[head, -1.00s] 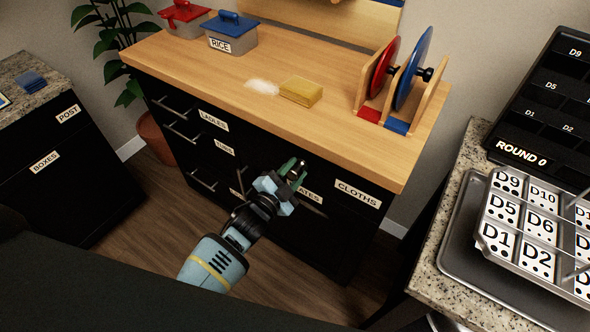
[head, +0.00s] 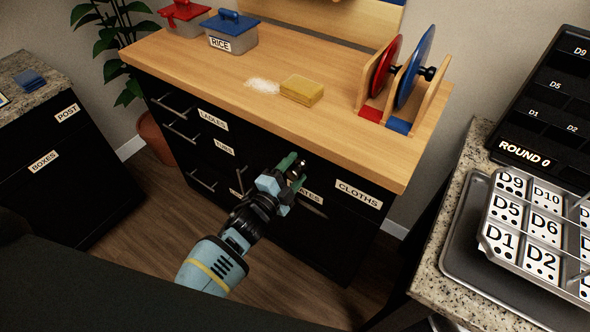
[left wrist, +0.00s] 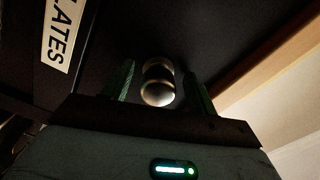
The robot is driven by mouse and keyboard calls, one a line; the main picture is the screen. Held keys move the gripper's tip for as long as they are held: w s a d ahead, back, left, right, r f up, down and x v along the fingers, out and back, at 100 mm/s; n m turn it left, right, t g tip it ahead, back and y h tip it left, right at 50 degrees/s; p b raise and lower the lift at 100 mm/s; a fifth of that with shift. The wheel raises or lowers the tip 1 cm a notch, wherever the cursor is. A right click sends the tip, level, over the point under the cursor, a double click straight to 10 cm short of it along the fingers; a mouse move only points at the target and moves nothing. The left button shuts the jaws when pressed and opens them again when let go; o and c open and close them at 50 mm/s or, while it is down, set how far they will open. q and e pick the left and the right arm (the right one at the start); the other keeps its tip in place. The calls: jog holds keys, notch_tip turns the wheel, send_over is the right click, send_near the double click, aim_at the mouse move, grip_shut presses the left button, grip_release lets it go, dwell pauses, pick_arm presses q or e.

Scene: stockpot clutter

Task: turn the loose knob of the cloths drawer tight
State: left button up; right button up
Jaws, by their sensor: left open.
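The cloths drawer is at the right of the black cabinet front, with its CLOTHS label (head: 358,194) to the right of my left gripper. A round metal knob (left wrist: 158,82) shows in the left wrist view, in the space between the two green fingers of my left gripper (left wrist: 160,85). The fingers stand apart with a gap on each side of the knob. In the head view my left gripper (head: 293,166) is at the cabinet front, just below the wooden top, and largely hides the knob. My right gripper is not in view.
The wooden counter (head: 210,75) overhangs the drawers. On it are a yellow sponge (head: 301,90), a white spill (head: 263,86), a rice pot (head: 231,37) and a rack with a red and a blue disc. A PLATES label (left wrist: 59,36) is beside the knob.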

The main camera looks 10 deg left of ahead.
pick_arm(q)
jog(key=v, duration=0.7)
jog(key=shift+s+a, duration=0.15)
jog(key=shift+s, duration=0.25)
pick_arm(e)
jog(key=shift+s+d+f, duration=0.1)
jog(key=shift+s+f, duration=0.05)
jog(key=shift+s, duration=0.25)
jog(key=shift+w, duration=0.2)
pick_arm(q)
jog(key=s+a+f+n+g+y+p, duration=0.1)
jog(key=s+n, duration=0.4)
jog(key=s, duration=0.5)
jog(key=s+a+f+n+g+y+p, duration=0.1)
jog(key=s+f+n+g, duration=0.3)
jog(key=s, duration=0.7)
jog(key=s+a+f+n+g+y+p, duration=0.2)
jog(key=s+n, duration=0.4)
jog(key=s, duration=0.5)
notch_tip(320, 180, down, 3)
jog(key=shift+s+a+r+n+g, duration=0.25)
jog(key=shift+a+n+g, duration=0.1)
jog(key=shift+g, duration=0.25)
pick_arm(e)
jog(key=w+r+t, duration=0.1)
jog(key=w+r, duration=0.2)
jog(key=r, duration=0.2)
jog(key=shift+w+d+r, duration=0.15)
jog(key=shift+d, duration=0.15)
